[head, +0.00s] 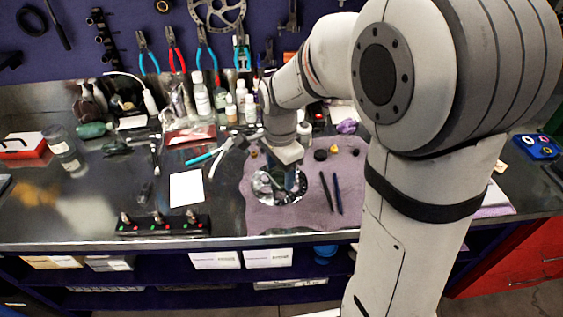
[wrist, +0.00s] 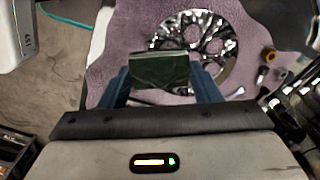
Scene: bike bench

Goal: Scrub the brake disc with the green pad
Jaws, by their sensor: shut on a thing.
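The brake disc (head: 266,190) lies flat on a purple cloth (head: 330,218), a shiny ring with cut-outs. It also shows in the wrist view (wrist: 218,22), partly covered by the pad and my gripper. The green pad (wrist: 160,68) is a dark green block held between the two blue fingers of my gripper (wrist: 161,82). In the head view my gripper (head: 290,180) points down over the right part of the disc, and the pad is hard to make out there. I cannot tell whether the pad touches the disc.
Two dark pens (head: 331,193) and small round caps lie on the cloth right of the disc. Bottles (head: 202,98) stand behind. A black tray (head: 163,225) sits at the front edge.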

